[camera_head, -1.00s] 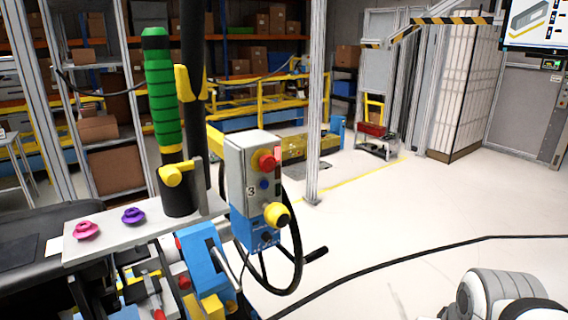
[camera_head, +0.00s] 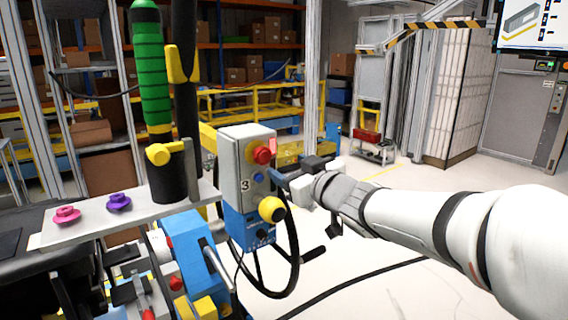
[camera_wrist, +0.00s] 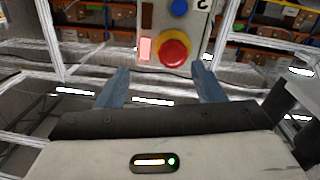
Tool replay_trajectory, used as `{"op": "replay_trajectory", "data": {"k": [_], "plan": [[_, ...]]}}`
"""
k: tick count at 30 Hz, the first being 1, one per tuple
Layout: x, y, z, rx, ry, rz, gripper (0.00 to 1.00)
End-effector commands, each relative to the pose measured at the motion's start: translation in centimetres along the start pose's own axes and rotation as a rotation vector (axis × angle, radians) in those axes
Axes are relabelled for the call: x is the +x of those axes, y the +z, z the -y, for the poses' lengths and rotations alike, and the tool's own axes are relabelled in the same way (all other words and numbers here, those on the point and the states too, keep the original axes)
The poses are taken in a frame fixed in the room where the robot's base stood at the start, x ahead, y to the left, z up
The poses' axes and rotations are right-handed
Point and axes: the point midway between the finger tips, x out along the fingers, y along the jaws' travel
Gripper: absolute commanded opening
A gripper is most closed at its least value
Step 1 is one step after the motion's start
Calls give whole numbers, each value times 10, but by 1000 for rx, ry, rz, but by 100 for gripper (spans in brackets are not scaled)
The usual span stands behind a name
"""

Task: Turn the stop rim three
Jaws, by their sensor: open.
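The control box marked 3 (camera_head: 234,165) stands upright, grey above and blue below. Its red stop button (camera_head: 262,155) with a yellow rim sits near the top, above a small blue button (camera_head: 258,177) and a large yellow knob (camera_head: 271,209). In the wrist view the red stop button (camera_wrist: 174,50) is ahead, with its yellow rim showing around it and the blue button (camera_wrist: 180,7) beside it. My gripper (camera_wrist: 160,88) is open and empty. Its fingers are spread either side of the stop button's line, apart from it. In the head view my gripper (camera_head: 283,174) is just right of the box.
A green-ribbed handle (camera_head: 150,75) rises left of the box. A pink knob (camera_head: 66,214) and a purple knob (camera_head: 119,202) sit on a grey plate. A black cable loop (camera_head: 294,255) hangs below the box. The floor to the right is open.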

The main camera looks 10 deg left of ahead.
Motion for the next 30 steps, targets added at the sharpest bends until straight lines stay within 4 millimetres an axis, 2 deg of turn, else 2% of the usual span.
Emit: {"op": "replay_trajectory", "data": {"k": [4, 18, 23, 30], "plan": [[13, -6, 15, -3, -59, -37, 62], [77, -9, 19, -4, -60, -37, 62], [85, -9, 19, -3, -59, -38, 62], [86, -9, 20, -3, -59, -38, 62]]}}
